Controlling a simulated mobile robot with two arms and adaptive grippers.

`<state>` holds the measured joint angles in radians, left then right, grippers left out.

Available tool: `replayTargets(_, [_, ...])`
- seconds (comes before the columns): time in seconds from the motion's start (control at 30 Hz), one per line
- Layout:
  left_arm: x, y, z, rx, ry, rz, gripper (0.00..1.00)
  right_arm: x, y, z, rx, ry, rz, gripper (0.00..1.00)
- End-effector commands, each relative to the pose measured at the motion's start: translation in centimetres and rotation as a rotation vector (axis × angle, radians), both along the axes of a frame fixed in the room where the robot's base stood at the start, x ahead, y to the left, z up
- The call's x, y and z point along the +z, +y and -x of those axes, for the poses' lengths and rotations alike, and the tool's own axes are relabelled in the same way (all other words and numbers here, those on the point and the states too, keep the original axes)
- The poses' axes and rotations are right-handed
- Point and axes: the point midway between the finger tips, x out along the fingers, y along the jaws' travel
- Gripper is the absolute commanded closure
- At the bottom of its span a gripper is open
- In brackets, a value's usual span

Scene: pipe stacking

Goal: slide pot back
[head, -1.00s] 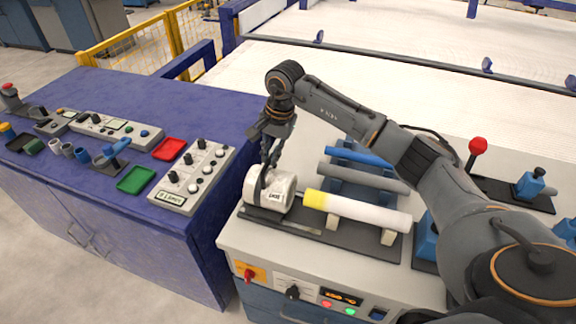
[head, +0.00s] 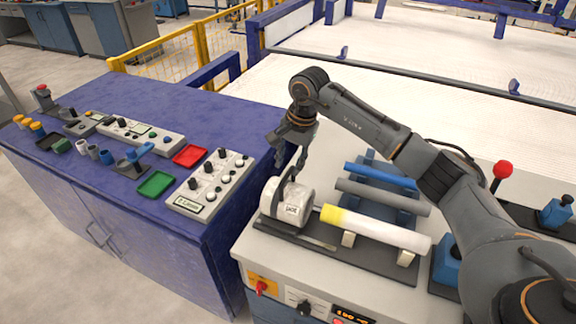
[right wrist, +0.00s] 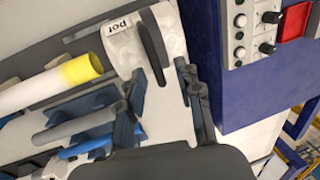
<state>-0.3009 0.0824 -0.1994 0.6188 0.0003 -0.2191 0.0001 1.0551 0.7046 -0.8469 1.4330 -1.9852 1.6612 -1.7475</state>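The pot (head: 294,207), a white cylinder with a dark upright handle and a "pot" label, sits on a dark rail (head: 318,244) at the front of the light bench. The pot shows at the top of the right wrist view (right wrist: 124,45). A white pipe with a yellow end (head: 375,230) lies just right of it, with a small gap. My right gripper (head: 290,168) hangs just behind and above the pot's handle. My left gripper is out of view.
Blue and grey pipes (head: 385,192) lie on a blue rack behind the yellow-ended pipe. The purple cabinet (head: 110,180) at left carries a control box (head: 208,185) and red and green trays. A red-knobbed lever (head: 502,170) stands at right.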

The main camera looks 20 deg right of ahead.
Motion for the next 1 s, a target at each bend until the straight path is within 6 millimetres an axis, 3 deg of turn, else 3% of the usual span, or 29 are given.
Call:
replayTargets(0.3, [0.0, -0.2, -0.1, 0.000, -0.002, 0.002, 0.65, 6.8, -0.8, 0.8, 0.000, -0.004, 0.000, 0.65])
replayTargets(0.5, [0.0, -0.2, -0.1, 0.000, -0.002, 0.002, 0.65, 9.3, -1.1, 1.2, 0.001, -0.003, 0.000, 0.65])
replayTargets(1.0, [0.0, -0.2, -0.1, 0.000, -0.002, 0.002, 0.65, 9.9, -1.2, 1.4, 0.001, -0.001, 0.001, 0.65])
